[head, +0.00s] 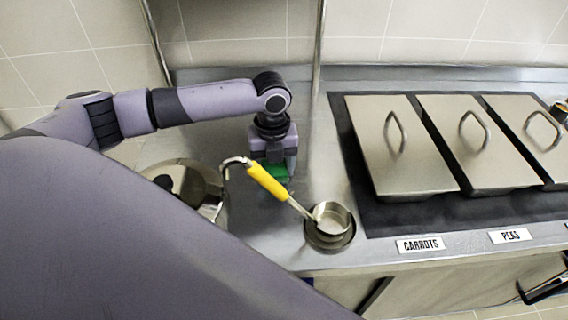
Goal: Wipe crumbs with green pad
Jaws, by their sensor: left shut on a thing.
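My left gripper (274,158) points down over the steel counter, behind the ladle. It is shut on the green pad (278,172), of which a strip shows below the jaws. The pad is at or close to the counter top; I cannot tell if it touches. I can make out no crumbs on the counter (300,110); the arm and ladle hide part of it. My right gripper is not clearly in view.
A ladle (268,181) with a yellow handle rests in a round holder (331,244) at the front edge. A shiny pot (208,190) stands left of the pad. Lidded pans (395,150) with labels CARROTS (420,245) and PEAS (510,236) fill the right.

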